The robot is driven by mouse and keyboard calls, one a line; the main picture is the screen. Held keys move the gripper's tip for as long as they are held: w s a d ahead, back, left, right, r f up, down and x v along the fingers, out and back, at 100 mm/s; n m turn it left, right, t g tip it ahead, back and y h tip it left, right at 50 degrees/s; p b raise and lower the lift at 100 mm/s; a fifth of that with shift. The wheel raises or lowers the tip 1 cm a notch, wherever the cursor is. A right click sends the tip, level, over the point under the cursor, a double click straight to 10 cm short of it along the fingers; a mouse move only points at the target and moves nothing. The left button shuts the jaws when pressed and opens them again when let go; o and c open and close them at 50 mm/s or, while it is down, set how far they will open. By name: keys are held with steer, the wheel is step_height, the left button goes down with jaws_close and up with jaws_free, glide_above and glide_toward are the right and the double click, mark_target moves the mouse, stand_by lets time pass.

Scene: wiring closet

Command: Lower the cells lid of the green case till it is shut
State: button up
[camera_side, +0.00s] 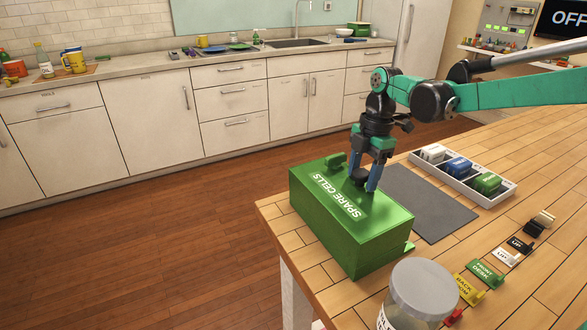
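The green case (350,235) stands near the table's left corner. Its lid, lettered SPARE CELLS (337,197), lies flat across the top and looks shut; no gap shows along the visible edges. I cannot tell whether the fingers press on the knob. The inside of the case is hidden.
A grey mat (428,205) lies right of the case. Behind it a white tray (505,194) holds several coloured blocks. A lidded jar (418,300) stands close in front. Several labelled tags, one yellow (466,290), line the right. The table edge is close to the case's left.

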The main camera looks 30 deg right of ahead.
steer(key=shift+d+r, duration=0.2)
steer(key=shift+r, duration=1.35)
steer(key=shift+d+r, duration=0.15)
steer(key=shift+r, duration=1.35)
step_height(320, 180, up, 5)
steer(key=s+a+f+m+t, duration=0.1)
steer(key=s+f+m+t, duration=0.2)
steer(key=s+m, duration=0.3)
steer(key=s+a+f+m+t+h, duration=0.1)
steer(key=s+f+m+t, duration=0.3)
steer(key=s+m, duration=0.3)
steer(key=m, duration=0.5)
steer(key=shift+s, duration=0.15)
